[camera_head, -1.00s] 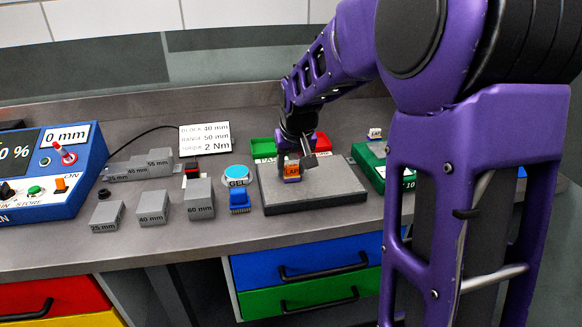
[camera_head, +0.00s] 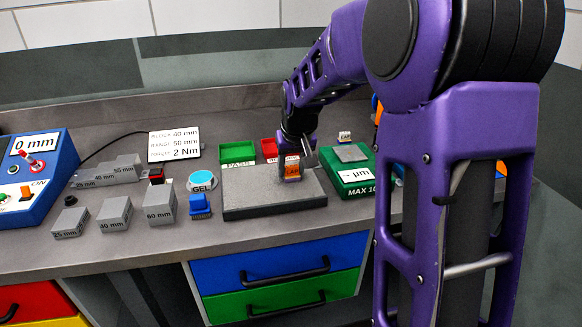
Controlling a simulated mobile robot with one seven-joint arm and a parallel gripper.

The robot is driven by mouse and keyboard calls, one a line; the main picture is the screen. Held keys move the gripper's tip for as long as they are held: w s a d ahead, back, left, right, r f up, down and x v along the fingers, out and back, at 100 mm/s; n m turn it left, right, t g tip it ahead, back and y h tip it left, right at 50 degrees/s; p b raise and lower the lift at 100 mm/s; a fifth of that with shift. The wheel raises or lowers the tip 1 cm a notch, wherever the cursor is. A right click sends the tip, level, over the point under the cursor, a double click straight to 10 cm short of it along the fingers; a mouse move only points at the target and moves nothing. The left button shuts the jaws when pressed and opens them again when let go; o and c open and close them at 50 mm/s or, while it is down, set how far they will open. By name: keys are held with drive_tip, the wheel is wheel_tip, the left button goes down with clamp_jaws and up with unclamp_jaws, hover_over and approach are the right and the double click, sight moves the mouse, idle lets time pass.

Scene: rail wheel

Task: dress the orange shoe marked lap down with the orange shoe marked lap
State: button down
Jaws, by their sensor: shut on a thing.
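The orange shoe marked LAP (camera_head: 292,171) is at the right part of a flat grey plate (camera_head: 250,206). My gripper (camera_head: 292,158) is above it, pointing down, and is shut on it. The fingertips are small in the picture and partly hidden by the shoe. I cannot tell whether the shoe touches the plate or hangs just above it. Another small block with a LAP-like label (camera_head: 345,136) stands behind the green gauge box; its colour looks pale.
The green gauge box (camera_head: 348,178) marked MAX 10 stands right of the plate. A cyan GEL pot (camera_head: 201,182), a blue block (camera_head: 200,206) and grey step blocks (camera_head: 160,204) stand left. A blue control box (camera_head: 35,170) is far left.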

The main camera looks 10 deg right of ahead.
wheel_tip(320, 180, up, 2)
drive_tip(key=shift+w+r+p, duration=0.1)
drive_tip(key=shift+r+p, duration=0.1)
drive_tip(key=shift+p, duration=0.1)
drive_tip(key=shift+a+r+p, duration=0.15)
drive_tip(key=shift+r+p, duration=0.15)
drive_tip(key=shift+r, duration=0.05)
drive_tip(key=shift+r+p, duration=1.9)
drive_tip(key=shift+r, duration=0.65)
